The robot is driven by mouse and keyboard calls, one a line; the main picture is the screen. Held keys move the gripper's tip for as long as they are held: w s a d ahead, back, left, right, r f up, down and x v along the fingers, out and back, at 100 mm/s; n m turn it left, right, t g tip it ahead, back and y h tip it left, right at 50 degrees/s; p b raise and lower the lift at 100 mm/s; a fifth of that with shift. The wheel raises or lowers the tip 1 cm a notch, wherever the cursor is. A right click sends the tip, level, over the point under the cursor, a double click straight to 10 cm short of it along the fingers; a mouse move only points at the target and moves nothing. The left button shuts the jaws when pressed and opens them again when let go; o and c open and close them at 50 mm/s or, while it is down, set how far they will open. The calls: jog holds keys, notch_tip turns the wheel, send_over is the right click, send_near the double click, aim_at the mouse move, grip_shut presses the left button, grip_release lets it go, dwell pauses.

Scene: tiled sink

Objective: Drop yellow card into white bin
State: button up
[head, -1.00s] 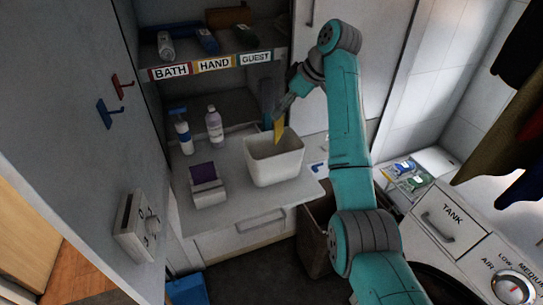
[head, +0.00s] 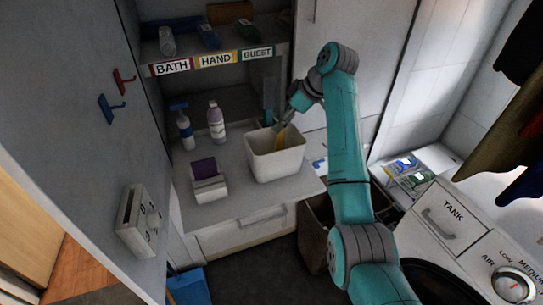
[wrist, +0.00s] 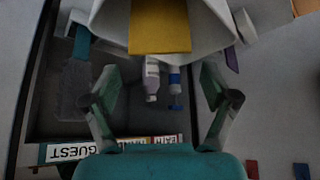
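The yellow card (head: 283,139) shows within the mouth of the white bin (head: 270,166), its lower part hidden by the near wall. The bin stands upright on the pale counter. My gripper (head: 281,122) is above the bin's far right side. In the wrist view, my gripper (wrist: 160,78) has its two fingers spread wide with nothing between them. The yellow card (wrist: 160,26) lies beyond the fingertips, apart from both, against the white bin (wrist: 112,22). Whether the card rests on the bin's floor or is still falling, I cannot tell.
A spray bottle (head: 184,130) and a pale bottle (head: 216,122) stand left of the bin. A white box with a purple top (head: 207,182) sits at the counter's front left. A labelled shelf (head: 213,62) overhangs behind. A brown basket (head: 314,236) stands below.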

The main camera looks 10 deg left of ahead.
dwell(0.3)
jog(key=v, duration=0.7)
jog(key=shift+d+r, duration=0.15)
jog(key=shift+r, duration=0.1)
